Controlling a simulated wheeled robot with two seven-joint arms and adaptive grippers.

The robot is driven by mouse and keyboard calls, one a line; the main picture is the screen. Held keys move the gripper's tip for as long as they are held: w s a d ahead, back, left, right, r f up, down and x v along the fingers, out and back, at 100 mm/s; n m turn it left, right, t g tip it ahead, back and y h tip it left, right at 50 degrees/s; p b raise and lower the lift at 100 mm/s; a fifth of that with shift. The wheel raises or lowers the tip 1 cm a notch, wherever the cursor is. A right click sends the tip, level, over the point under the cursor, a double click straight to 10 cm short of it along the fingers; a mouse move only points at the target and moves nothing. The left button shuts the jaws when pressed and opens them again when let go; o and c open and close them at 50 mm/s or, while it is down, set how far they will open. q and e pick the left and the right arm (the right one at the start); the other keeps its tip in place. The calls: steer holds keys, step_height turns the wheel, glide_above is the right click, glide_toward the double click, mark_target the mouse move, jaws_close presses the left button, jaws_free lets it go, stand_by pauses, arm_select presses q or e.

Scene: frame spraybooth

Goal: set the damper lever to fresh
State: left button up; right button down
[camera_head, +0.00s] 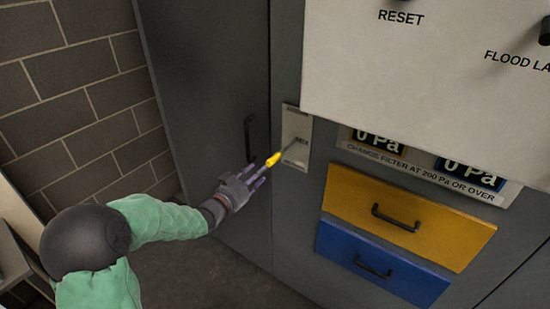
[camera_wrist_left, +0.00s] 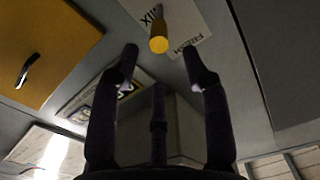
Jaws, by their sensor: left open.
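The damper lever is a thin rod with a yellow knob (camera_head: 272,160), standing out from a pale label plate (camera_head: 297,121) on the grey cabinet. In the left wrist view the yellow knob (camera_wrist_left: 159,45) sits beyond and between my fingertips, with MIX and FRESH printed on the plate (camera_wrist_left: 190,38) behind it. The rod meets the plate near MIX in the head view. My left gripper (camera_head: 260,179) is open, just short of the knob. Its spread fingers also show in the left wrist view (camera_wrist_left: 160,62), with no clear contact. My right gripper is out of view.
A black door handle (camera_head: 249,138) is close behind the left gripper. A yellow drawer (camera_head: 375,220) and a blue drawer (camera_head: 370,264) lie to the right, below pressure displays (camera_head: 378,139). A white panel (camera_head: 420,65) juts out above. A brick wall (camera_head: 75,100) stands at left.

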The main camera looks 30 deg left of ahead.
mark_target(275, 157)
arm_select(q)
steer(key=w, duration=0.3)
steer(key=w+b, duration=0.1)
steer(key=w, duration=0.6)
steer(key=shift+d, duration=0.4)
jaws_close()
